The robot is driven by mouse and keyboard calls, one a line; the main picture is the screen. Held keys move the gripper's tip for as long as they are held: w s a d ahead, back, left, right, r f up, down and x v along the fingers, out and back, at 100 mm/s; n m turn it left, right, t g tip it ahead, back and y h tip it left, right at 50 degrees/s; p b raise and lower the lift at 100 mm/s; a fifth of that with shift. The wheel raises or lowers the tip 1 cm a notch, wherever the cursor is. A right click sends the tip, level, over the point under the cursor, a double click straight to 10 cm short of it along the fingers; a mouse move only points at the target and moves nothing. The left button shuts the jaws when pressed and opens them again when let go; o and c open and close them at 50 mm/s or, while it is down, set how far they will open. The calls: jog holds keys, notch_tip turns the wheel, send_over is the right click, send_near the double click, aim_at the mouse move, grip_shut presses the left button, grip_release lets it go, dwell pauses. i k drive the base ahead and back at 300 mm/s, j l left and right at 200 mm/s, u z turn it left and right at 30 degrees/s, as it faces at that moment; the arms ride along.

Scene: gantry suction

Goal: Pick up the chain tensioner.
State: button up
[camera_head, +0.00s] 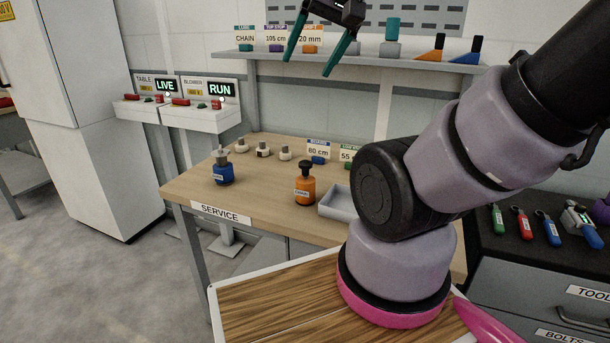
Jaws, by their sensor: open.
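My gripper (308,67) is at the top middle, pointing down, with its two teal fingers apart and nothing between them. It appears in front of the wall shelf and above the service table. I cannot tell for sure which object is the chain tensioner. An orange bottle (305,188) with a black top and a small label, too small to read surely, stands on the table.
The service table (260,212) holds a blue bottle (222,172), several small white fittings and a grey tray (337,204), partly hidden by my arm. A wall shelf (420,62) has cards and coloured pieces. Green, red and blue tools lie on the dark cabinet (490,246).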

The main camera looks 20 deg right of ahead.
aim_at(304, 192)
jog(key=i+j, duration=0.1)
jog(key=j, duration=0.35)
jog(key=i+j, duration=0.1)
jog(key=j, duration=0.35)
jog(key=i+j+z, duration=0.1)
jog(key=j+z, duration=1.1)
jog(key=z, duration=0.85)
